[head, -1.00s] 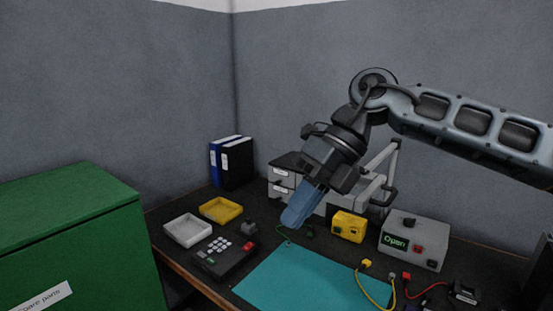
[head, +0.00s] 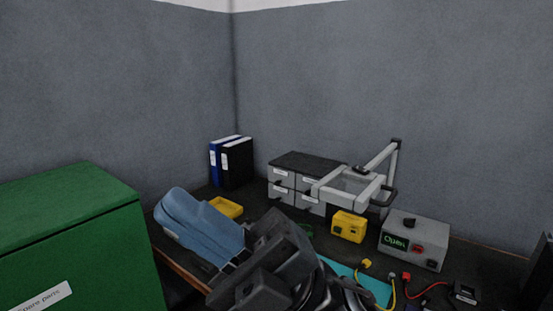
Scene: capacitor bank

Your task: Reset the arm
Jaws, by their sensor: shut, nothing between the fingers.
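My gripper (head: 172,212) is low in the head view, left of centre, with its blue fingers shut and nothing between them. The fingers point up and left. They stand in front of the bench's left part. My dark wrist and arm come up from the bottom edge of the picture and hide the keypad device, the white tray and most of the teal mat (head: 372,287).
A green cabinet (head: 70,235) stands close on the left. Binders (head: 231,162), grey drawers (head: 297,182), a frame-like fixture (head: 370,185), a yellow box (head: 348,226) and a grey box (head: 413,240) reading "Open" stand along the bench. The yellow tray (head: 226,207) shows partly. Cables lie at right.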

